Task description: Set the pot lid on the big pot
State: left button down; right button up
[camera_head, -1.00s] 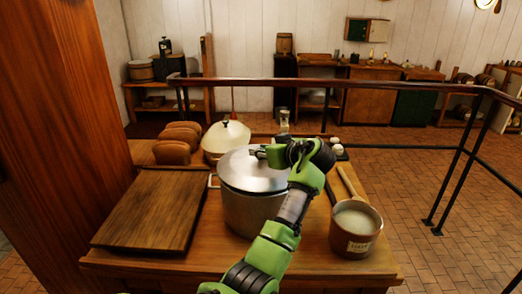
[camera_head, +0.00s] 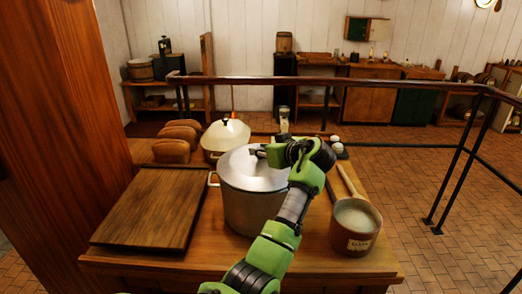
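The big pot (camera_head: 250,212) is a grey metal pot with side handles, standing on the wooden table. The silver pot lid (camera_head: 240,172) covers its top and looks level; I cannot tell whether a thin gap is left at the rim. My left gripper (camera_head: 260,152) reaches over the lid from its right side and is shut at the lid's top, at the knob. The knob and fingertips are small and partly hidden by the dark wrist. My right gripper is not in view.
A cream lidded pot (camera_head: 226,136) stands close behind. Bread loaves (camera_head: 172,150) and a wooden board (camera_head: 150,208) lie at left. A dark rail (camera_head: 390,86) runs behind the table.

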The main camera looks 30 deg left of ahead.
pick_arm(q)
jog(key=shift+f, duration=0.15)
dwell(0.4)
jog(key=c, duration=1.7)
grip_release()
jog(key=shift+f, duration=0.1)
jog(key=shift+r+p, duration=2.25)
jog(key=shift+r, duration=1.85)
jog(key=shift+d+f, duration=0.15)
